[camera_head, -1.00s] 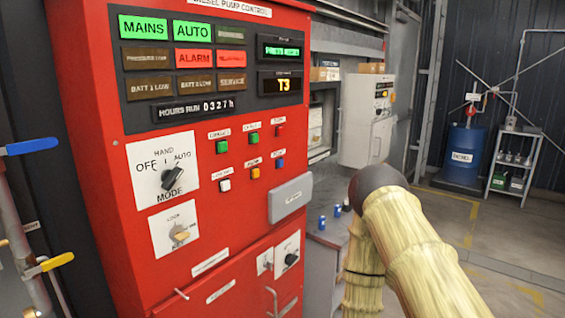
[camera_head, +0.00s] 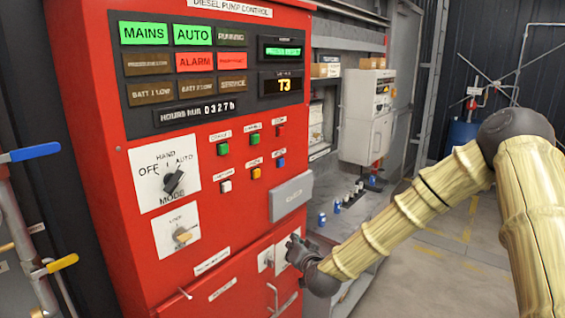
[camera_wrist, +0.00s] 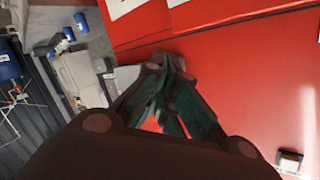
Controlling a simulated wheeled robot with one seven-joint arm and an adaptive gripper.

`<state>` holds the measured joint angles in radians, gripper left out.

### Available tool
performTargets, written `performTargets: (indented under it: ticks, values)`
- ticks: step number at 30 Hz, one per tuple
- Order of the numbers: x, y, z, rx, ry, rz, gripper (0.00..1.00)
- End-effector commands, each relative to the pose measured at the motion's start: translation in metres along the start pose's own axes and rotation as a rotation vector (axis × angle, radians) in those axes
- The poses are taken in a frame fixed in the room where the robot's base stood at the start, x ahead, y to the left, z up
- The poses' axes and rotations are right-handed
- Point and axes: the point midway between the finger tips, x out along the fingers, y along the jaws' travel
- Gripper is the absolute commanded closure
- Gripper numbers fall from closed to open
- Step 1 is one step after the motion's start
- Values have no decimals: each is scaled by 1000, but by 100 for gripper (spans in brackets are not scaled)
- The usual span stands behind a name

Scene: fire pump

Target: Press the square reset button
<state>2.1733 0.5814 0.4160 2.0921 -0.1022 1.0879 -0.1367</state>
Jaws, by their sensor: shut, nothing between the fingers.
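The red diesel pump control cabinet (camera_head: 130,245) fills the left of the head view. My gripper (camera_head: 291,247) is at the cabinet's lower right, below the buttons, in front of a small white switch plate. In the wrist view my gripper (camera_wrist: 172,95) is shut and empty against red panel; contact cannot be told.
A mode selector (camera_head: 172,181) and a key switch (camera_head: 182,235) sit left of the buttons. A grey box (camera_head: 291,197) juts out below them. Blue cans (camera_head: 337,206) stand on a bench behind. Levers with blue (camera_head: 35,151) and yellow handles are at far left.

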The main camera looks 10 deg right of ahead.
Motion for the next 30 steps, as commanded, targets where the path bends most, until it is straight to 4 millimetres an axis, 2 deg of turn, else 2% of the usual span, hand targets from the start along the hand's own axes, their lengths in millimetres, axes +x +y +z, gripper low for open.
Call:
performTargets:
  ticks: [1,6,9,13,16,19,30]
  values:
    - [4,-6,-29,15,48,-6,100]
    - [12,-22,-116,58,202,-26,100]
    - [12,-28,-160,80,278,-34,100]
    - [10,-32,-203,101,354,-40,100]
    - [8,-35,-224,112,389,-43,100]
    - [7,-36,-234,117,408,-44,100]
    - [7,-36,-236,118,411,-44,100]
